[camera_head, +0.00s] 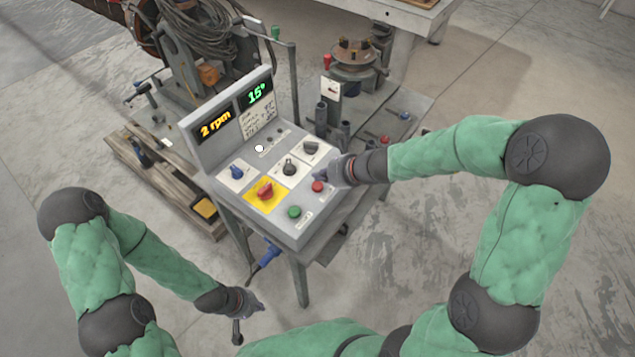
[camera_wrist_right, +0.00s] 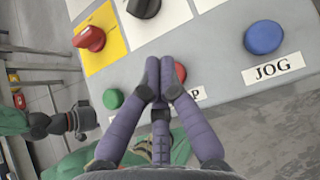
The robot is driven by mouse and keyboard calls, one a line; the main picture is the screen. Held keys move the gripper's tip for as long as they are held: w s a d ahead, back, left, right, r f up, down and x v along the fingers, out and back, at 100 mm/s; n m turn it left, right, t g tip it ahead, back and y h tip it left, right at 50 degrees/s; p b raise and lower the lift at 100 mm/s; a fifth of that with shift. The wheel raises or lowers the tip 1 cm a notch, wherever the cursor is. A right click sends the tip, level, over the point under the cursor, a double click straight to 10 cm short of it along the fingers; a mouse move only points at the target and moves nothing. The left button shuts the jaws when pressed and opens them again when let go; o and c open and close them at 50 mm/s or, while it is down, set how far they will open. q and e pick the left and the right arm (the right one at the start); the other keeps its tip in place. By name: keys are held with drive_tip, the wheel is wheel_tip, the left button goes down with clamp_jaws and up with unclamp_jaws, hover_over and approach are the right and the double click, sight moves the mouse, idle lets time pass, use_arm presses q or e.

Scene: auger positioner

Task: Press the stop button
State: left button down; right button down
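The red stop button (camera_head: 318,187) is on the right part of the grey sloped control panel (camera_head: 255,222). In the right wrist view the red button (camera_wrist_right: 181,73) is partly hidden behind my fingertips, and its label shows only a final "P". My right gripper (camera_head: 340,172) is at the panel's right edge, beside the red button. In the wrist view its fingers (camera_wrist_right: 159,80) are together and empty, with the tips in front of the button. I cannot tell whether they touch it. My left gripper (camera_head: 248,315) hangs low, in front of the panel, its fingers apart and empty.
A green button (camera_head: 294,211), a red knob (camera_head: 265,190) on a yellow plate and black knobs (camera_head: 290,167) are close by. A blue JOG button (camera_wrist_right: 264,36) sits to the right in the wrist view. Displays (camera_head: 215,124) read 2 rpm and 15°. Machinery stands behind.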

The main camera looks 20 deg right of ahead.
sight(321, 186)
drive_tip(key=shift+r+p, duration=1.75)
drive_tip(key=shift+r, duration=0.35)
drive_tip(key=shift+f, duration=0.1)
